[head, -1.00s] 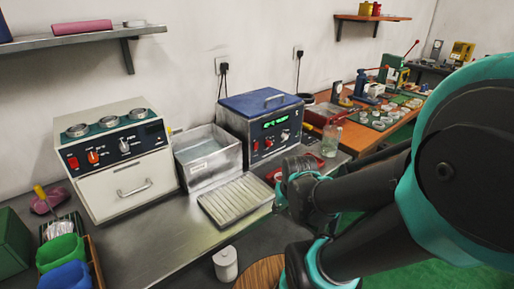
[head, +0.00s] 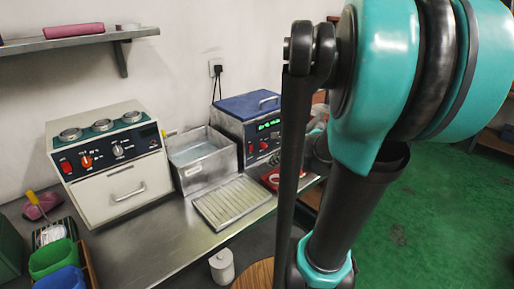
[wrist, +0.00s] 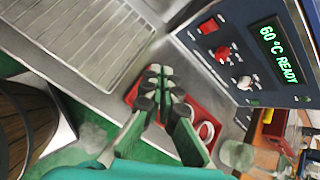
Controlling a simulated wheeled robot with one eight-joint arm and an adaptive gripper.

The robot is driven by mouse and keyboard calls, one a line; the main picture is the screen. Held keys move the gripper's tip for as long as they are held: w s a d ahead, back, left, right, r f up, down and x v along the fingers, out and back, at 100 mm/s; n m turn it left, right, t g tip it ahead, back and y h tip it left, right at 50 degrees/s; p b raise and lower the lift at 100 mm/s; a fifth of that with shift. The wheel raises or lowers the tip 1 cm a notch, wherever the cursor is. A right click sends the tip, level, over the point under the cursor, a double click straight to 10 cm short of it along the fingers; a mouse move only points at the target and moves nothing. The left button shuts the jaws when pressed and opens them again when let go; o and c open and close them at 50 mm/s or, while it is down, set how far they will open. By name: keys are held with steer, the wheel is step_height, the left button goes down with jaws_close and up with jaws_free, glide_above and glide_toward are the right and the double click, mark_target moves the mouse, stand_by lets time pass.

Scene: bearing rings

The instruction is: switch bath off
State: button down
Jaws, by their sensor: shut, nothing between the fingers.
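The bath (head: 264,138), a grey metal box with a blue lid, stands on the steel bench in the head view, its right side hidden by my arm. In the wrist view its dark blue control panel (wrist: 225,75) shows a lit green display (wrist: 277,52) reading 60 °C READY. A red switch (wrist: 210,27), a red knob (wrist: 222,53) and a white knob (wrist: 244,82) sit left of the display. My gripper (wrist: 163,76) is shut and empty, in front of the panel and apart from it. In the head view it is mostly hidden by my arm.
A red tray (wrist: 215,147) with pale rings lies beneath the gripper, beside a glass beaker (wrist: 238,155). A ribbed drain tray (head: 232,203) and open water tank (head: 203,158) stand left of the bath. A cream oven unit (head: 112,160) is further left.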

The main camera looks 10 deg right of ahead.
steer(key=w+d+r+m, duration=0.1)
steer(key=m, duration=0.1)
steer(key=w+r+m+t, duration=0.1)
steer(key=m, duration=0.1)
steer(key=w+d+r+m, duration=0.1)
steer(key=m, duration=0.1)
steer(key=shift+w+d+r+y, duration=0.3)
steer(key=shift+w+d, duration=0.05)
steer(key=shift+f, duration=0.1)
glide_toward(252, 148)
steer(key=shift+x, duration=3)
steer(key=shift+s+f, duration=0.1)
